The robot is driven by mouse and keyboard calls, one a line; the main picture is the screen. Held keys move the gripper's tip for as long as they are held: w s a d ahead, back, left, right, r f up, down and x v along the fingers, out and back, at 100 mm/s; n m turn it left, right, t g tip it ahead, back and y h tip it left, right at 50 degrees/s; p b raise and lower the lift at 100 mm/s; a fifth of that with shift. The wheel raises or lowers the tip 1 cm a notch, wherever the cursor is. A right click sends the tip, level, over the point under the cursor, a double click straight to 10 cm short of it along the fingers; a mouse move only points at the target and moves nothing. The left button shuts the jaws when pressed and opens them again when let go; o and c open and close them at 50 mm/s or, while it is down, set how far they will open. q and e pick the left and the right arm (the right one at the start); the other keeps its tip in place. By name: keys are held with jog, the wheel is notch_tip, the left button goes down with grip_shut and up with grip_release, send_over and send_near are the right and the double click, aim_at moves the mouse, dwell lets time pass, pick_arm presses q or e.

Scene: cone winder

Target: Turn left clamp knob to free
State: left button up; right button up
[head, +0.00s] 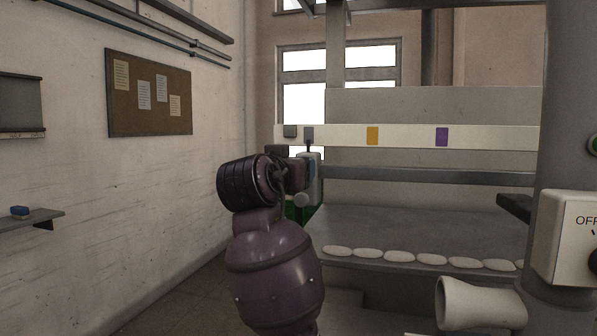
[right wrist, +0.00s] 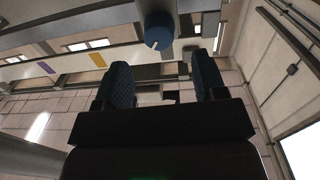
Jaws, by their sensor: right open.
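In the right wrist view a round blue knob (right wrist: 158,28) with a short white pointer line lies beyond my fingertips, near the top centre. My right gripper (right wrist: 161,76) is open, its two dark blue ribbed fingers well apart with nothing between them. The knob appears ahead of the gap, not held. In the head view a purple arm, apparently my right one, reaches up to a grey clamp housing (head: 313,182) at the left end of the pale rail. Its gripper (head: 296,174) is partly hidden by the wrist there. The blue knob cannot be made out in that view. My left gripper is not in view.
The pale rail (head: 420,136) carries yellow (head: 372,136) and purple (head: 442,137) marks. Several white oval pieces (head: 431,259) line the machine bed's front edge. A grey column (head: 569,100) with a switch box (head: 570,238) stands at right. A wall shelf (head: 40,220) is at left.

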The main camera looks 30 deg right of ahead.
jog(key=v, duration=0.4)
jog(key=shift+s+a+b, duration=0.2)
jog(key=shift+s+b, duration=0.05)
jog(key=shift+b, duration=0.05)
jog(key=shift+r, duration=0.1)
